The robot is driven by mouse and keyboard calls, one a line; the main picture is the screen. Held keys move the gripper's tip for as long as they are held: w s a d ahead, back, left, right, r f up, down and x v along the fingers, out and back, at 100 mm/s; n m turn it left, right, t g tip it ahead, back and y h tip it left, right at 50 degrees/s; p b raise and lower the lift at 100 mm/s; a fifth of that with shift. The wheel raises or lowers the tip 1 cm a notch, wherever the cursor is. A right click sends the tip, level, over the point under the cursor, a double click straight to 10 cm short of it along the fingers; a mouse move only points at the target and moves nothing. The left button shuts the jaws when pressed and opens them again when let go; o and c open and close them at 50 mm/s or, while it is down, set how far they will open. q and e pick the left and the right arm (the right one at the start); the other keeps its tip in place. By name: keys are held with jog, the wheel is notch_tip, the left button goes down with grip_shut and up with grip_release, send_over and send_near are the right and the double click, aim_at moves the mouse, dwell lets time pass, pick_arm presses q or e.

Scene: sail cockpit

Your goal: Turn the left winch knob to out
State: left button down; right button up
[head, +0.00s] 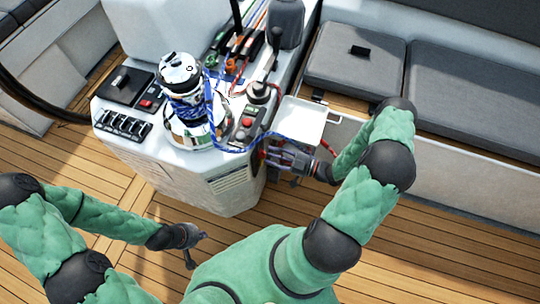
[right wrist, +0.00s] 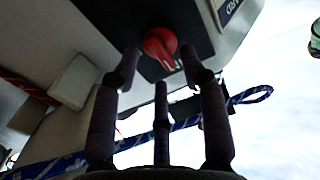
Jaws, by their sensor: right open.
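In the right wrist view a round red knob (right wrist: 160,43) sits on a dark panel (right wrist: 128,18) on the console's side, with red marks just below it. My right gripper (right wrist: 163,68) is open, its fingers spread below and to either side of the knob, not closed on it. In the head view my right gripper (head: 272,157) is at the right side of the white console (head: 215,190), and the knob is hidden there. My left gripper (head: 197,250) is low over the wooden deck, away from the console, its fingers apart and empty.
A chrome winch (head: 180,75) wrapped with blue rope (head: 228,148) stands on the console. A white fold-out tray (head: 300,120) is just above my right gripper. Rope also crosses behind the fingers in the right wrist view. Grey seat cushions (head: 355,60) lie to the right; the deck is clear.

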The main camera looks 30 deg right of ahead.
jog(key=shift+x, duration=0.8)
jog(key=shift+c, duration=0.3)
grip_shut()
jog(key=m, duration=0.6)
jog(key=m+p, duration=0.1)
jog(key=m, duration=0.4)
jog(key=f+m+p, duration=0.1)
jog(key=m, duration=0.5)
jog(key=shift+w+d+f+m, duration=0.1)
jog(key=shift+d+m, duration=0.05)
jog(key=shift+m, duration=0.45)
